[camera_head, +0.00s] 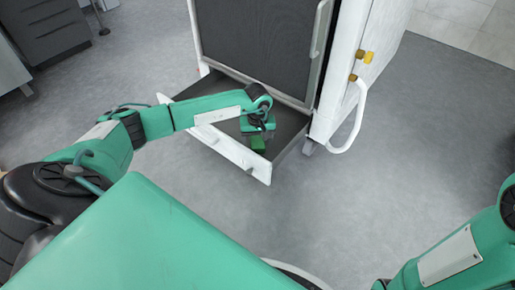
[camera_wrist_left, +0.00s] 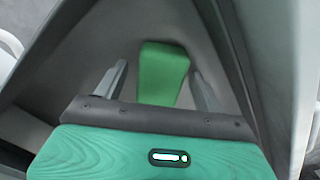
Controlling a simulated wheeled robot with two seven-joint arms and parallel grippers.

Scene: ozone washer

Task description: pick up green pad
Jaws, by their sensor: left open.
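The green pad (camera_wrist_left: 163,72) lies on the floor of the open drawer. In the left wrist view it shows between the two fingers of my left gripper (camera_wrist_left: 160,85), with a gap on each side. In the head view the green pad (camera_head: 257,143) is partly hidden by my left gripper (camera_head: 257,135), which reaches down into the drawer. My left gripper is open. My right arm shows at the lower right of the head view, but its gripper is out of the frame.
The pulled-out drawer (camera_head: 222,148) has a white front with a handle and dark inner walls close around my left gripper. The white washer cabinet (camera_head: 345,70) stands behind it, with yellow fittings and a white hose (camera_head: 352,130) on its right side. Grey floor (camera_head: 400,170) is clear to the right.

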